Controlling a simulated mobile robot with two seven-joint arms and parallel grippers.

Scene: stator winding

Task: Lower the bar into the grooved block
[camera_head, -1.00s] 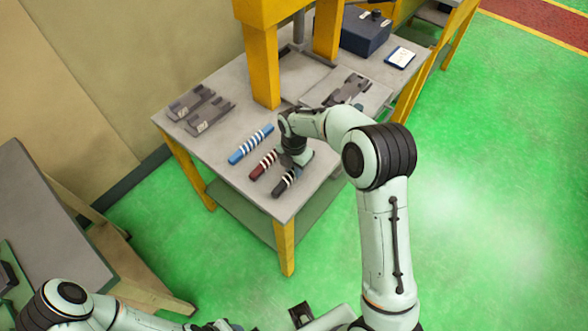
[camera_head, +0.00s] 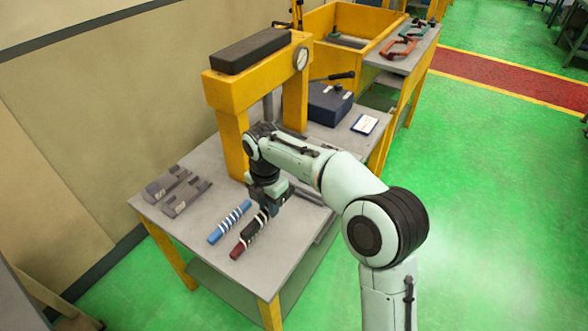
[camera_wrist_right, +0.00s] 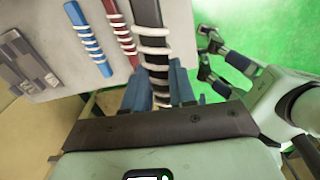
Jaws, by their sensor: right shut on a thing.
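My right gripper (camera_head: 268,202) is shut on a dark bar with white rings. In the right wrist view the bar (camera_wrist_right: 149,22) runs between the blue-grey fingers (camera_wrist_right: 160,90). In the head view the gripper is over the table's front, and the bar partly overlaps a dark red bar (camera_head: 237,252). Two dark grey notched blocks (camera_head: 187,198) lie at the table's left; they show in the wrist view (camera_wrist_right: 28,65). I cannot tell which block is the grooved one. My left gripper (camera_wrist_right: 213,65) shows at the right of the wrist view, fingers apart and empty.
A blue bar with white rings (camera_head: 229,221) lies left of the red one. A yellow press (camera_head: 232,95) stands behind them on the grey table (camera_head: 205,262). A blue box (camera_head: 328,104) and a white card (camera_head: 365,124) lie behind my right arm, which hides the table's right part.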

